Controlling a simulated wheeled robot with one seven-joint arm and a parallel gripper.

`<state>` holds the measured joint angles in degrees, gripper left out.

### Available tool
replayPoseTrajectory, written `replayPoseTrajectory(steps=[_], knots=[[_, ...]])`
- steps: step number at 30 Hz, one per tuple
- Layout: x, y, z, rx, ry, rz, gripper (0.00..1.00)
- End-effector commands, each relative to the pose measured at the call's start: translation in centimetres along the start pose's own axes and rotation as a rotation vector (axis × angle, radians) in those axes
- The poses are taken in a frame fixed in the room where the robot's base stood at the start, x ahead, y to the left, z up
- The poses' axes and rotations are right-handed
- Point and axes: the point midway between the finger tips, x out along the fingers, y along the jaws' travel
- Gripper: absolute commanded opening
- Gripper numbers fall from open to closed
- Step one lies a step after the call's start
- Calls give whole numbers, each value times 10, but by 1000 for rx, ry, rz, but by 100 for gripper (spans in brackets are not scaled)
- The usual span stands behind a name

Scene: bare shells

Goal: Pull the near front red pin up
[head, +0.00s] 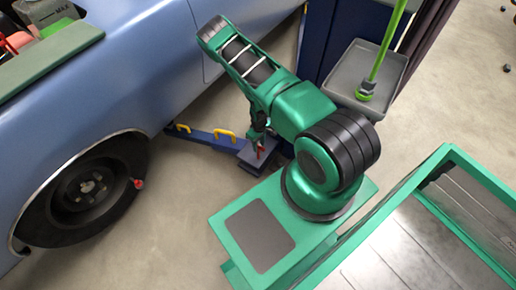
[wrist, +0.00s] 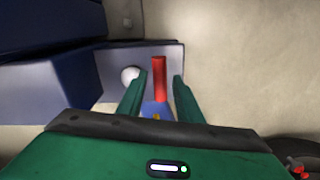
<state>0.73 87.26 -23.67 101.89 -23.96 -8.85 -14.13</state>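The red pin (wrist: 160,78) stands upright on a blue-grey block (wrist: 168,54) in the wrist view. In the head view the pin (head: 260,153) shows as a small red piece on the block (head: 250,160) at the end of a low blue bar. My gripper (wrist: 159,92) is open, with one green finger on each side of the pin and a visible gap to each. In the head view my gripper (head: 259,141) points down over the block, partly hidden by my arm. Whether the fingertips reach down around the pin is unclear.
A white round knob (wrist: 129,74) sits close left of the pin. The blue bar (head: 205,135) carries yellow handles and runs toward a blue car (head: 110,70). A small red piece (head: 138,183) is by its wheel. A dark blue cabinet (head: 335,40) and grey tray (head: 366,78) stand behind.

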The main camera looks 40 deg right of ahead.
Motion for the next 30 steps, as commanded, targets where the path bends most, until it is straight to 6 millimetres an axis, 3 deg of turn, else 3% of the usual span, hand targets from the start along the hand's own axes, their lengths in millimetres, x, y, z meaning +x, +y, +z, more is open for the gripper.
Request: replayPoseTrajectory(steps=[6, 12, 18, 30], knots=[[-39, 0, -1, 2, 1, 0, 32], [-63, 0, -1, 1, 1, 0, 32], [-73, 0, -1, 0, 0, 0, 32], [-73, 0, -1, 0, 0, 0, 32]])
